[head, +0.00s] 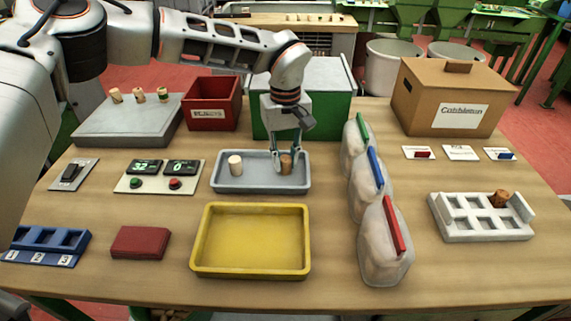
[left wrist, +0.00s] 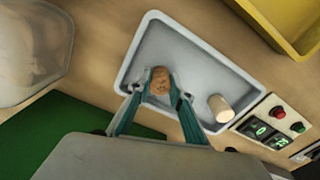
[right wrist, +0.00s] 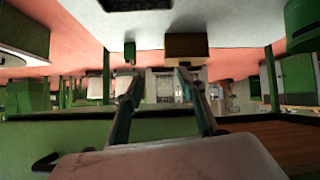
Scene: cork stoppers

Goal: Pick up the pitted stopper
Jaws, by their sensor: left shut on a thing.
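A brown stopper with dark spots (head: 286,164) is in the grey tray (head: 224,184), toward its right side. It also shows in the left wrist view (left wrist: 160,81). My left gripper (head: 287,168) points down over the tray with its fingers shut on this brown stopper. I cannot tell whether the stopper touches the tray floor. A pale, smooth stopper (head: 235,165) stands in the tray to the left. In the left wrist view the pale stopper (left wrist: 220,108) lies apart from the fingers. My right gripper (right wrist: 158,88) shows only in its own wrist view, open and empty.
A yellow tray (head: 197,264) lies in front of the grey tray. Clear bags with coloured clips (head: 368,195) stand to the right. A white rack (head: 465,233) holds a brown stopper (head: 498,198). A green box (head: 330,105) and red bin (head: 212,88) stand behind.

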